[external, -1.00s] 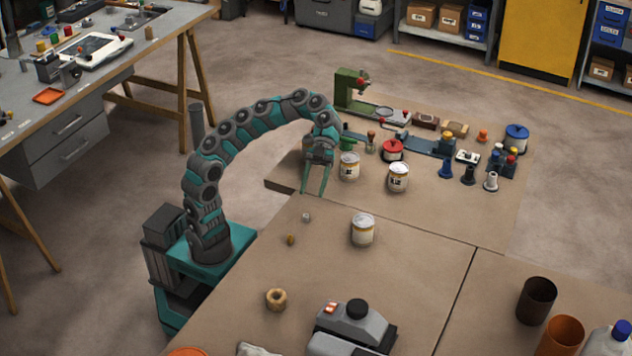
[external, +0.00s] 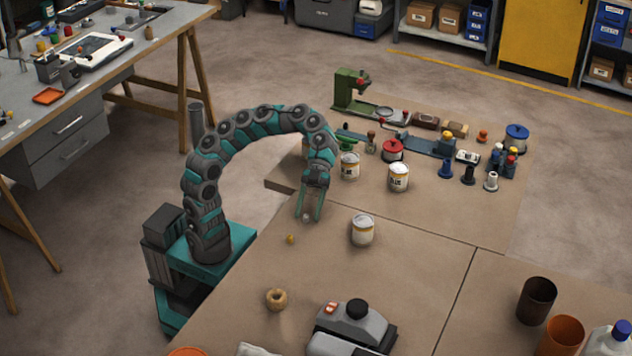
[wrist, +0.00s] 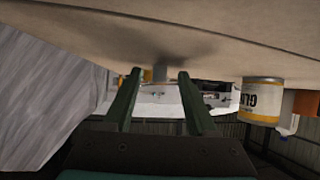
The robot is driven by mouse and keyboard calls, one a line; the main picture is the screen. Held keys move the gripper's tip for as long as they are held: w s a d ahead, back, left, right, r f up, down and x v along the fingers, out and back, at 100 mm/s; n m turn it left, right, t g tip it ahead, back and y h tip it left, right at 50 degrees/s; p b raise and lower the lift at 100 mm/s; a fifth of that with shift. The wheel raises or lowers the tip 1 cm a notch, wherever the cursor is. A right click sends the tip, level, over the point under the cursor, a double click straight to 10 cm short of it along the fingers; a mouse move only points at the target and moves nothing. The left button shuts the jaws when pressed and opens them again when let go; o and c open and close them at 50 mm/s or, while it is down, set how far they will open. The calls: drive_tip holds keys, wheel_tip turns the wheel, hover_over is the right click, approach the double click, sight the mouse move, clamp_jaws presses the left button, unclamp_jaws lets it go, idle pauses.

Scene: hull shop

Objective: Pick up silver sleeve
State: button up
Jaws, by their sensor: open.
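The silver sleeve (external: 306,217) is a small light-grey piece on the brown table, near its left edge. In the external view my gripper (external: 309,218) points down with its two green fingers on either side of the sleeve. In the wrist view the sleeve (wrist: 160,73) shows between the tips of my gripper (wrist: 159,75), with gaps on both sides. My gripper is open and does not hold it. The fingers partly frame the sleeve in the external view, so its full outline is hard to see.
A small brass piece (external: 290,239) lies just in front of the sleeve. A glue can (external: 362,230) stands to the right, also seen in the wrist view (wrist: 262,100). A wooden ring (external: 276,299) and a grey machine (external: 352,325) are nearer the camera. Open table lies between.

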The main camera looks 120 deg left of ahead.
drive_tip(key=shift+c, duration=0.4)
clamp_jaws()
